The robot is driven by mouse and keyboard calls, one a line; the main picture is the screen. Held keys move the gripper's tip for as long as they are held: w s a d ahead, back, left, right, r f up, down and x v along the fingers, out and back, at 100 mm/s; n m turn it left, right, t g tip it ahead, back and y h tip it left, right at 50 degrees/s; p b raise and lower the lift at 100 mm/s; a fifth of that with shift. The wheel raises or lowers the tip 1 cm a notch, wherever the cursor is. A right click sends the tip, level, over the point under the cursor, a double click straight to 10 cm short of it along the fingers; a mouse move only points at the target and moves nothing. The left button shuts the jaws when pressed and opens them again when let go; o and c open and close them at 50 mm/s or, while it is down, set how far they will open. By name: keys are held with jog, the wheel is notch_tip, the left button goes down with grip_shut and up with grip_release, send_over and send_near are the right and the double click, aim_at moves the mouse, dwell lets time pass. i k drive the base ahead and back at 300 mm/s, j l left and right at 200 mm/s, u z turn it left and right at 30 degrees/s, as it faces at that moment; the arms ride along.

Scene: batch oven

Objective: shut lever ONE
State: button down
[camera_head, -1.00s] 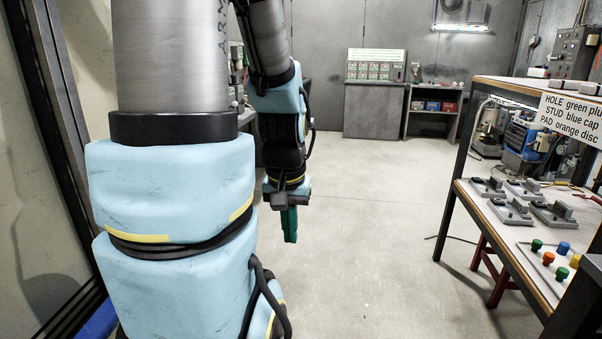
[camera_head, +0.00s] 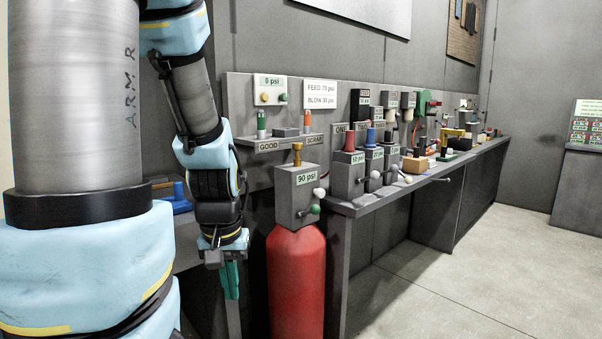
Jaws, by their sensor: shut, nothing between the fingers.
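A small lever with a white ball (camera_head: 375,175) sticks out at that box's right side. I cannot tell for sure that it is lever ONE or whether it is open. My gripper (camera_head: 231,281) hangs pointing down with its green fingers shut and empty. In the picture it is left of the red cylinder and well left of the box, apart from both.
A red cylinder (camera_head: 296,285) with a 90 psi box (camera_head: 298,194) stands in front of the bench (camera_head: 355,207). More valve boxes (camera_head: 374,165) with similar levers stand close to the right. Bare floor (camera_head: 440,295) lies at right.

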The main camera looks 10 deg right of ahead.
aim_at(374, 174)
jog(key=i+l+u, duration=0.25)
jog(key=l+u, duration=0.45)
jog(key=l, duration=0.2)
jog(key=i, duration=0.05)
